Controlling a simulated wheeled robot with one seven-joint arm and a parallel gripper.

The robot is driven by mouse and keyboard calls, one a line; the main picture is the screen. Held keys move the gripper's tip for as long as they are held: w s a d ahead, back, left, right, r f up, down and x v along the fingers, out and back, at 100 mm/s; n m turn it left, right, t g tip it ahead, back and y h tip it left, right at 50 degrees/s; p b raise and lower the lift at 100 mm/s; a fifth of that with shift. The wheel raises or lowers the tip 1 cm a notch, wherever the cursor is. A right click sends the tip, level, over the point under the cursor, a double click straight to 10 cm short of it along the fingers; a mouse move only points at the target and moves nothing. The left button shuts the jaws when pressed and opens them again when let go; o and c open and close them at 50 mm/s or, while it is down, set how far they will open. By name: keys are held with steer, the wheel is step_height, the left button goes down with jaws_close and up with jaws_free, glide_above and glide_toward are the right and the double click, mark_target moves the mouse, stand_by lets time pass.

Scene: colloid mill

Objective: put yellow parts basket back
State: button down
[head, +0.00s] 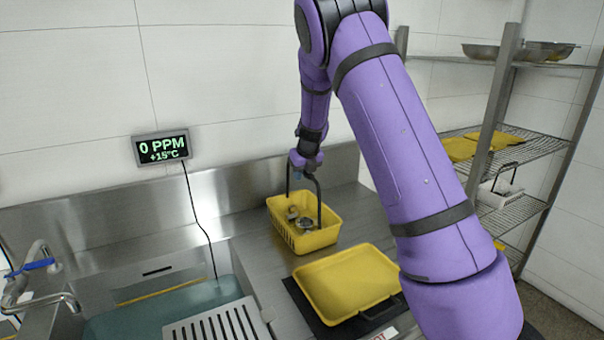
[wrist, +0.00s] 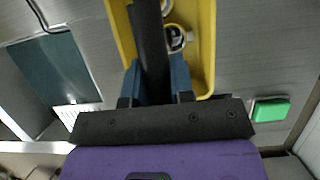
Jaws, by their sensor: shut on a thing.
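The yellow parts basket (head: 328,236) is at the back of the steel counter, with several metal parts inside and a dark upright handle. My gripper (head: 305,172) is above it and shut on that handle. In the wrist view the blue fingers of my gripper (wrist: 160,82) close on the black handle bar, and the yellow basket (wrist: 207,50) shows beyond with round metal parts in it. I cannot tell whether the basket's bottom touches the counter.
A yellow tray (head: 345,283) lies on a dark mat in front of the basket. A sink with a faucet (head: 38,285) is at left. My arm hides part of the counter's right side.

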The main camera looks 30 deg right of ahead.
steer(key=c, duration=1)
jaws_free()
steer(key=v, duration=1.2)
steer(key=shift+r, duration=0.2)
steer(key=s+a+r+n+y, duration=0.1)
steer(key=s+a+r+n, duration=0.15)
steer(key=s+n, duration=0.4)
steer(key=s+a+r+n, duration=0.2)
steer(key=s+r+n, duration=0.2)
steer(key=s+n, duration=0.3)
steer(key=s+a+r+n+y, duration=0.1)
steer(key=s+a+r+n, duration=0.3)
steer(key=s, duration=0.4)
steer(key=s+a+n, duration=0.1)
steer(key=s+n, duration=0.5)
steer(key=s+n+h, duration=0.1)
steer(key=s+n, duration=0.5)
steer(key=s, duration=0.1)
steer(key=s+a+f+n+h, duration=0.1)
steer(key=s+n, duration=0.5)
steer(key=s, duration=0.1)
steer(key=shift+a+n+t, duration=0.25)
steer(key=shift+a+t, duration=0.05)
steer(key=shift+a, duration=0.05)
